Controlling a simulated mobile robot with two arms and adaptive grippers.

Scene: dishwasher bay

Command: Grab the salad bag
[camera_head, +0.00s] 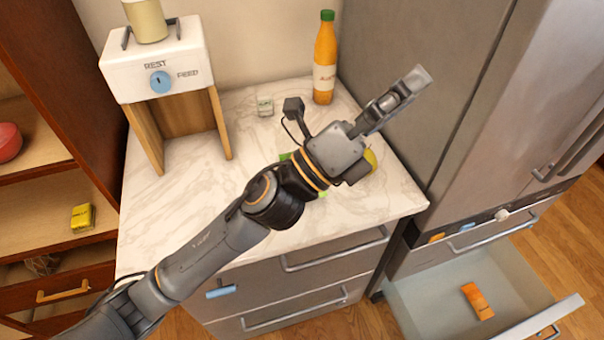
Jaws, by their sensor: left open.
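Something green (285,157) shows in small bits on the marble counter, behind my left gripper's wrist. It may be the salad bag, but my arm hides most of it and I cannot tell for sure. My left arm reaches in from the lower left across the counter. My left gripper (408,92) is open and empty, pointing to the upper right toward the fridge side, past the green bits. My right gripper is not in view.
A yellow item (371,159) lies partly hidden behind the gripper. A white dispenser (157,62) stands left. An open fridge drawer (425,288) holds an orange carton (478,301). The counter's front left (150,225) is clear.

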